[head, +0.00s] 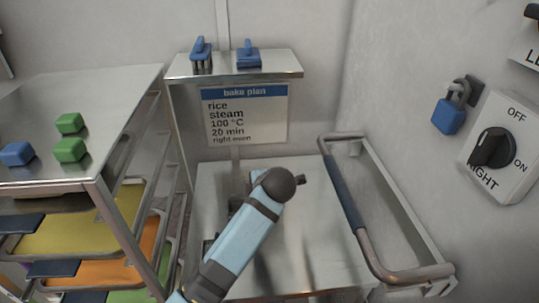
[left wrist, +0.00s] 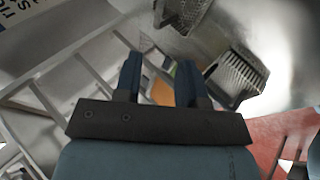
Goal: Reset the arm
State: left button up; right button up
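My left arm (head: 235,245) rises from the bottom of the head view, light blue with a dark rounded joint at its upper end. It passes in front of the steel table. I cannot make out its gripper clearly there; dark parts behind the arm are mostly hidden. In the left wrist view my left gripper (left wrist: 158,68) shows two dark blue fingers, parallel and apart, with nothing held between them.
A steel rack (head: 120,92) at left carries green and blue blocks, with coloured trays below. A shelf (head: 190,70) holds two blue-handled tools above a bake plan sign (head: 245,115). A bent handrail (head: 350,200), blue padlock (head: 449,117) and switch (head: 495,147) are right.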

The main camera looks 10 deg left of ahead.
pick_arm(q)
jog(key=s+a+t+y+p, duration=0.1)
jog(key=s+a+t+y, duration=0.35)
jog(key=a+t, duration=0.35)
jog(key=s+d+f+m+h, duration=0.1)
jog(key=s+f+m+h, duration=0.2)
jog(key=s+m+h, duration=0.2)
jog(key=s+d+f+m+t+h+p, duration=0.1)
jog(key=s+d+f+m+h, duration=0.1)
jog(key=s+m+h, duration=0.3)
jog(key=s+d+f+m+t+h, duration=0.1)
jog(key=s+m+h, duration=0.4)
jog(key=m, duration=0.6)
jog(key=shift+s+d+f+m, duration=0.25)
jog(key=shift+d+f, duration=0.1)
jog(key=shift+f, duration=0.35)
jog(key=shift+s+d+f+m, duration=0.15)
jog(key=shift+s+d+f, duration=0.15)
jog(key=shift+f, duration=0.4)
jog(key=s+a+f+m+g+y, duration=0.2)
jog(key=s+f+g, duration=0.3)
jog(key=s+f, duration=0.3)
jog(key=shift+s+a+f+m+g+p, duration=0.35)
jog(key=shift+s+a+m, duration=0.35)
jog(key=shift+s+m, duration=0.2)
